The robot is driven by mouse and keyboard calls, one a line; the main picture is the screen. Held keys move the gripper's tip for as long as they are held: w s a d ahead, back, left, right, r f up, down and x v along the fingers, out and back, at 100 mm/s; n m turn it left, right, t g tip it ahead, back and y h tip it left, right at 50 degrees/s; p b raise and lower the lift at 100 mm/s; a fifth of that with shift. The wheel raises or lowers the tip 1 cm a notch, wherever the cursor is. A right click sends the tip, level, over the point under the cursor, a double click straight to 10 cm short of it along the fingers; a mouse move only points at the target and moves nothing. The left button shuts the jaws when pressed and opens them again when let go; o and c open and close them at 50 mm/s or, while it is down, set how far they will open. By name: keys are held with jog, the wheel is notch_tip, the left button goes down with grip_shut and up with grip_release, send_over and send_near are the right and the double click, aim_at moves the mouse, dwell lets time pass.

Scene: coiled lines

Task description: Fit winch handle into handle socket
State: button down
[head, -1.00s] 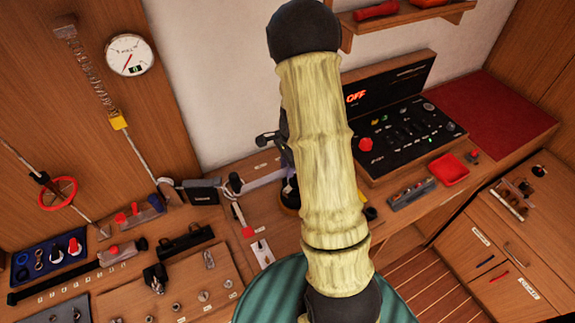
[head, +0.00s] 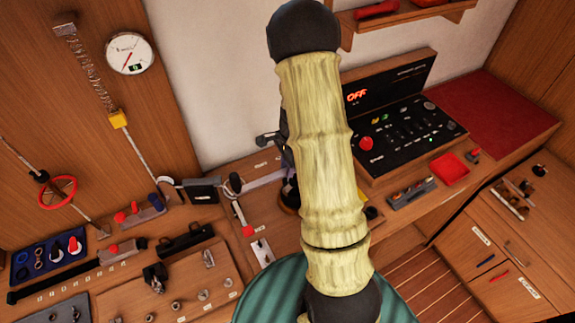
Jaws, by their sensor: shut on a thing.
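My pale, ridged arm rises through the middle of the head view and hides most of the work spot. Only dark edges of my gripper (head: 287,178) show at the left side of the arm, above the bench. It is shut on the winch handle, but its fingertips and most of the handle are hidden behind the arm. A round brown and dark base shows partly beside the arm at the same place. I cannot make out the handle socket, nor tell whether the handle touches it or is apart from it.
A black control panel (head: 405,135) with an OFF display stands right of my arm, with a red tray (head: 449,169) beside it. At left are a gauge (head: 130,54), a red handwheel (head: 57,191), a blue tray (head: 48,256) and a red-tipped lever (head: 242,218). Red matting covers the right counter.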

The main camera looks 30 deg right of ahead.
jog(key=shift+f+b, duration=0.75)
jog(key=shift+f, duration=0.3)
jog(key=c, duration=0.8)
grip_release()
notch_tip(320, 180, up, 5)
jog(key=p, duration=0.4)
jog(key=shift+r, duration=0.1)
notch_tip(320, 180, up, 17)
jog(key=d+b, duration=0.2)
jog(key=b, duration=0.1)
jog(key=shift+b, duration=0.4)
jog(key=shift+r, duration=0.1)
